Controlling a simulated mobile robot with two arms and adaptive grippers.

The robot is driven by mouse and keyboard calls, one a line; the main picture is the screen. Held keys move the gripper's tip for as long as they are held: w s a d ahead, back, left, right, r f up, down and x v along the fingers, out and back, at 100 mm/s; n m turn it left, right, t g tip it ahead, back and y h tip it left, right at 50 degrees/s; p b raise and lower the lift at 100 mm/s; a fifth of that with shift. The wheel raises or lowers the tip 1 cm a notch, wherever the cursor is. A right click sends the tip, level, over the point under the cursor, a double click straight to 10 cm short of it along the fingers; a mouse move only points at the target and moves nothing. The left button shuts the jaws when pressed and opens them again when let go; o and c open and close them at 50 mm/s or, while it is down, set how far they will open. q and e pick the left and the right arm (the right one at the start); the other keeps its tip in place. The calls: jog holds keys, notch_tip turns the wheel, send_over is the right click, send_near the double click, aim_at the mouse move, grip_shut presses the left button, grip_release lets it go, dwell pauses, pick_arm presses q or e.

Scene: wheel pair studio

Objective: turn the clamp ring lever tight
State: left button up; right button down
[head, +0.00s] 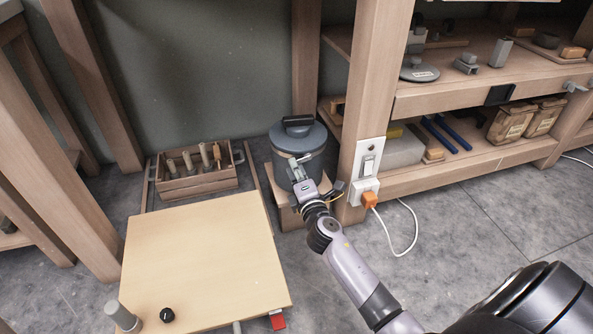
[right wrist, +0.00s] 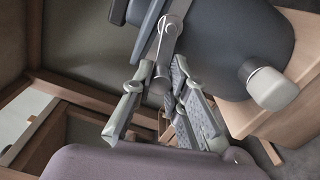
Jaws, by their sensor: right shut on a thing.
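The grey drum (head: 312,165) with a dark lid (head: 298,133) stands on a wooden block at the foot of the shelf post. A clamp ring lever (head: 283,157) shows small on its front. In the right wrist view the lever (right wrist: 168,45) hangs from a round pivot and its rounded end lies between my fingers. My right gripper (head: 298,168) is shut on the lever; its two fingers also show in the right wrist view (right wrist: 160,92). The far side of the ring is hidden. My left gripper is not in view.
A wooden crate (head: 197,181) of pegs stands left of the drum. A pale tabletop (head: 205,255) lies in front, with a black knob (head: 167,314). A post with a switch (head: 369,158), an orange plug (head: 370,200) and a white cable stands close right of my gripper.

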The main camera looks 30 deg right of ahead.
jog(key=shift+r+m, duration=0.2)
jog(key=shift+m, duration=0.1)
dwell(0.4)
jog(key=c, duration=1.5)
grip_release()
jog(key=shift+r, duration=0.1)
